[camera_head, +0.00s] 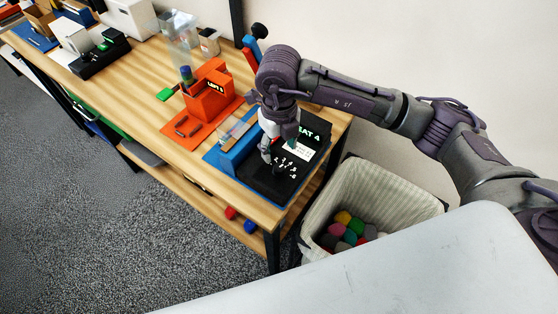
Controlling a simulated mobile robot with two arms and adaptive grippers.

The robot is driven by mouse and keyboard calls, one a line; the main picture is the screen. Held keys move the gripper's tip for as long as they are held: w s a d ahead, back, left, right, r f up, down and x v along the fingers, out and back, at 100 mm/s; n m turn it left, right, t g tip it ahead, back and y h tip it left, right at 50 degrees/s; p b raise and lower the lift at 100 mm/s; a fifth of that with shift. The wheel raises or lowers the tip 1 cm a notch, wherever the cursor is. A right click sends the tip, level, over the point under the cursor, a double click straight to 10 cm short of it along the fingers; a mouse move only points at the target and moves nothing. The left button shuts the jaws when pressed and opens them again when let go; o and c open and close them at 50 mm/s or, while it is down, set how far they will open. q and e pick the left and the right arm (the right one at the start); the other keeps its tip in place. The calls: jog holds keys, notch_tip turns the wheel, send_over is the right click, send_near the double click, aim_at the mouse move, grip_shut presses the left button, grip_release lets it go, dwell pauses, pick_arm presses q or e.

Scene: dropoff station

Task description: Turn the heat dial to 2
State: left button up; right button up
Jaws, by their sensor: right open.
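The black heat unit (309,129) sits on a blue base (230,156) at the right end of the wooden table. Its display shows "EAT 4", with the first letter covered. White scale marks show on its black front plate (282,189). My right gripper (272,152) points down over this plate, open, at the upper end of the marks. It hides the heat dial, so I cannot tell whether the fingers touch it. My left gripper is out of view.
A striped basket (393,188) with colored balls stands right of the table. A pale surface (420,270) fills the bottom right.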

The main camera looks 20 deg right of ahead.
aim_at(279, 167)
notch_tip(279, 167, down, 8)
jog(key=shift+f+p, duration=0.1)
jog(key=shift+p, duration=0.75)
jog(key=shift+c, duration=0.2)
grip_shut()
jog(key=shift+w+f+n+b, duration=0.1)
jog(key=shift+n+b, duration=0.3)
jog(key=shift+b, duration=0.35)
jog(key=n+b, duration=0.9)
jog(key=b, duration=0.3)
jog(key=shift+f, duration=0.1)
jog(key=shift+r+n+b, duration=0.25)
jog(key=shift+n+b, duration=0.75)
jog(key=shift+b, duration=0.5)
